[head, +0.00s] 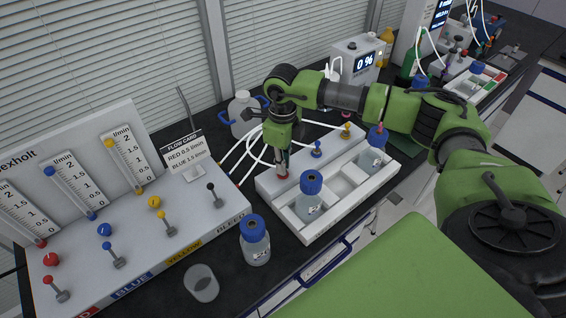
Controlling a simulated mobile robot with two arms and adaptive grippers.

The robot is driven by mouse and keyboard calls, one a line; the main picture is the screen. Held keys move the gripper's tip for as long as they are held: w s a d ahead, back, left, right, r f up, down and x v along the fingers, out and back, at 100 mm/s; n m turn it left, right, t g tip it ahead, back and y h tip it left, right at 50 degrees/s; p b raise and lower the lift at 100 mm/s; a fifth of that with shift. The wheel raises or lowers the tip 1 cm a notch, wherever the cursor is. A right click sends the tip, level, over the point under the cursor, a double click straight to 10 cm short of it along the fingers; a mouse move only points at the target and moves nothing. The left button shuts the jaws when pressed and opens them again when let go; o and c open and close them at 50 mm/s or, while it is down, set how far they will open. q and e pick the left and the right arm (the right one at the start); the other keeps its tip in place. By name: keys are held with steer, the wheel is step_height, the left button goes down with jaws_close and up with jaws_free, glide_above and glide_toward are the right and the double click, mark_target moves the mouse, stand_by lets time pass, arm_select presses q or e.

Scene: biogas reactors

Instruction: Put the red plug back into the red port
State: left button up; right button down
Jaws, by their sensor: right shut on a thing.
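My right gripper (283,164) points down over the left end of the white reactor block (262,187). It is shut on the red plug (283,173), of which only a little red shows at the fingertips. The plug is at the left end of the row with a blue plug (317,150) and a yellow plug (346,131). The red port is hidden under the gripper and plug, so I cannot tell whether the plug is seated. My left gripper is not in view.
A blue-capped bottle (308,202) stands in the block's front tray. Another bottle (255,247) and an empty beaker (202,284) stand on the dark bench in front. The flow panel (140,236) is at left, a white jug (241,115) behind my gripper. White tubes loop nearby.

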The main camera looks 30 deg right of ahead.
steer(key=c, duration=2)
jaws_free()
step_height(320, 180, up, 12)
